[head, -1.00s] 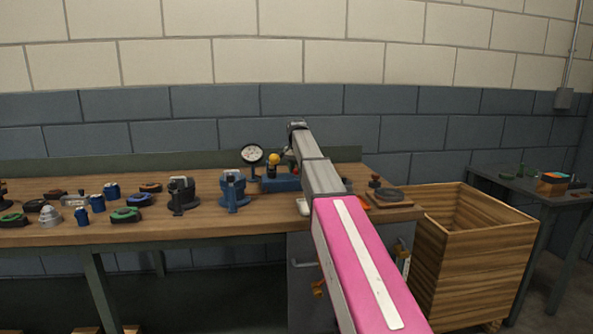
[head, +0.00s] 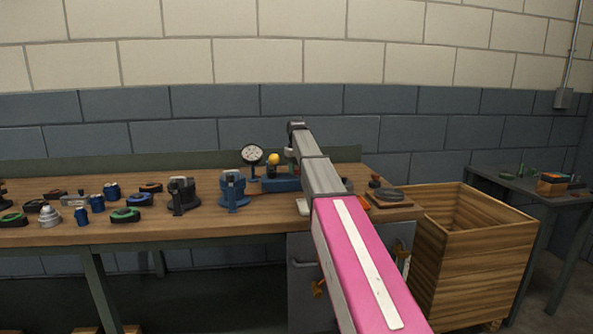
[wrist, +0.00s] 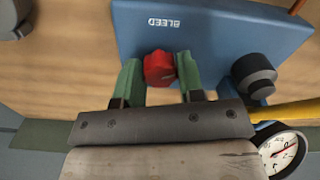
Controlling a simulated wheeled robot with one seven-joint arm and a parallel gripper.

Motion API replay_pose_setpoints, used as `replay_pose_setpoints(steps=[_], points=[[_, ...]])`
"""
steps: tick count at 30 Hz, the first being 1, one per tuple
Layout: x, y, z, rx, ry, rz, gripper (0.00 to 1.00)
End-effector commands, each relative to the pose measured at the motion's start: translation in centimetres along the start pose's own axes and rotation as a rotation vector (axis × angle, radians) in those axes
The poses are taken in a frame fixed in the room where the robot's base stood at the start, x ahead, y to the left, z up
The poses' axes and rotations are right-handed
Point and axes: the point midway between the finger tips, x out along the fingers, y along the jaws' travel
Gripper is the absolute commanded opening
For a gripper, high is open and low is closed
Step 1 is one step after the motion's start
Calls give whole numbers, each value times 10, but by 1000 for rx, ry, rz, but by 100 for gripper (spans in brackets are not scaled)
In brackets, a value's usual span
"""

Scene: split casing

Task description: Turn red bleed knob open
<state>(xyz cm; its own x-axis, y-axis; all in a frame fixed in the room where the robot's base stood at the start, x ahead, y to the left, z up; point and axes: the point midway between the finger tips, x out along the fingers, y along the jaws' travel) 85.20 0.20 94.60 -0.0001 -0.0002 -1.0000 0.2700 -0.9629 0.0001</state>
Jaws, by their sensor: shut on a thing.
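The red bleed knob (wrist: 159,68) sits on the blue block (wrist: 215,35) below the printed word BLEED in the wrist view. My gripper (wrist: 161,78) has its two green fingers on either side of the knob and is shut on it. In the head view the blue block (head: 281,185) stands on the workbench, partly behind my arm. The knob and my fingertips are hidden there by my arm. How far the knob is turned is hard to tell.
A dark round knob (wrist: 254,78) is on the same block, right of my fingers. A pressure gauge (wrist: 283,150) and a yellow part (wrist: 290,112) are close by. Blue and black vises (head: 233,190) stand to the left on the bench. An open wooden crate (head: 470,260) stands at the right.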

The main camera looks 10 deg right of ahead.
Motion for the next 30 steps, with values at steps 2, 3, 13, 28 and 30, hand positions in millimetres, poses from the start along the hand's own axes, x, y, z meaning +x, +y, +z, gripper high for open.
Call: replay_pose_setpoints(steps=[2, 3, 13, 28, 30], points=[[0, 0, 0, -74, 0, 0, 12], [0, 0, 0, -111, 0, 0, 12], [-1, 0, 0, -424, 1, 0, 12], [-1, 1, -1, -816, 1, 0, 12], [-1, 1, -1, -850, 1, 1, 12]])
